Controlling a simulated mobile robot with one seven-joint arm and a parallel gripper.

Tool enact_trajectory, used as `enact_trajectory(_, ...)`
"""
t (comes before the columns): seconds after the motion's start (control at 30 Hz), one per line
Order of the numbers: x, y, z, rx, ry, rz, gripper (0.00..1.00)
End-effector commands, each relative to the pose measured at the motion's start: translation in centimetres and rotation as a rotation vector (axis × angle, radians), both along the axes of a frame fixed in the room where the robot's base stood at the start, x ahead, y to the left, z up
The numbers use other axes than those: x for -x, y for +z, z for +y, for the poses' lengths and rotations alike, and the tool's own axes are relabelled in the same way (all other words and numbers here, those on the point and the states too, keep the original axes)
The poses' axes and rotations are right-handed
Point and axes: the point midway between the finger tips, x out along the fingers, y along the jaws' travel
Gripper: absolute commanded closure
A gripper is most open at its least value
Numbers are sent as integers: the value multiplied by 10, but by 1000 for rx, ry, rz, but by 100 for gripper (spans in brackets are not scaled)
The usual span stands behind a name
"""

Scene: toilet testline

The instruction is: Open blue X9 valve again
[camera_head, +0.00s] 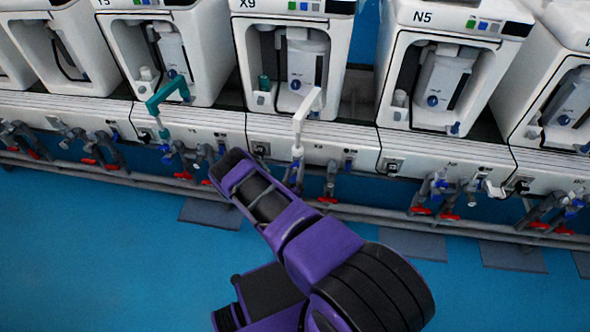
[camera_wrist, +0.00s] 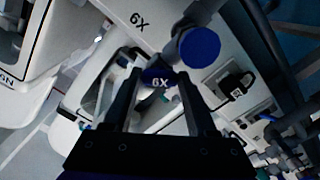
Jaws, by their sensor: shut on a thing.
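The blue X9 valve (camera_wrist: 157,77) is a small blue knob marked X9, shown upside down in the wrist view. It sits between the tips of my gripper's two dark fingers (camera_wrist: 160,80), which are shut on it. In the head view my purple arm covers the fingers and this valve, below the row of machines. The white X9 machine (camera_head: 291,22) stands at the top middle of the head view. Its label also shows inverted in the wrist view.
A round blue cap (camera_wrist: 199,46) on a grey pipe is close beside the fingers. The N5 machine (camera_head: 452,25) stands to the right. Red-handled pipes (camera_head: 421,210) run along the row's front. The blue floor (camera_head: 100,260) is open at lower left.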

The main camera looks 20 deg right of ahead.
Motion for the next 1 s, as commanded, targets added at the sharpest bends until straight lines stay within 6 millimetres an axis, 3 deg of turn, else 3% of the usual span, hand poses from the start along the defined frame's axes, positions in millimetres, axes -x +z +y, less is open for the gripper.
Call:
enact_trajectory(0.3,-1,1,-1,98,0,64,98)
enact_trajectory(0.8,-1,1,-1,115,0,74,98)
enact_trajectory(0.83,-1,1,-1,115,0,74,41)
enact_trajectory(1.0,-1,1,-1,113,0,75,12)
